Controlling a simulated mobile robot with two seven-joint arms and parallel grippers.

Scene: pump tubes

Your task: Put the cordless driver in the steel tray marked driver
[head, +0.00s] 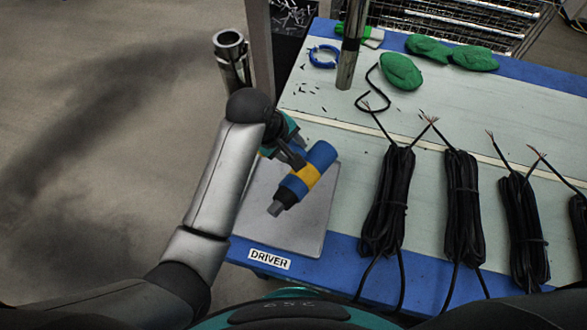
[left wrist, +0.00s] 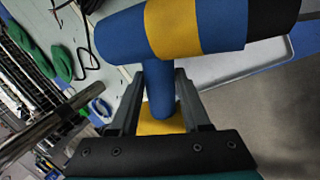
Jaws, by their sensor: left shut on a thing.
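The cordless driver (head: 308,174) is blue with a yellow band and a black and grey nose. My left gripper (head: 291,156) is shut on its handle and holds it over the steel tray. In the left wrist view the two fingers of the left gripper (left wrist: 160,100) close on the blue handle, with the driver's body (left wrist: 175,28) across the top. The steel tray (head: 305,235) lies at the table's near left corner, with a label reading DRIVER (head: 269,259) at its front. Whether the driver touches the tray is unclear. My right gripper is in neither view.
Several black cable bundles (head: 387,200) lie right of the tray. Green cloth-like pieces (head: 401,71), a blue ring (head: 324,56) and a metal post (head: 350,50) are farther back. A metal tube (head: 231,55) stands left of the table. The tray's front part is bare.

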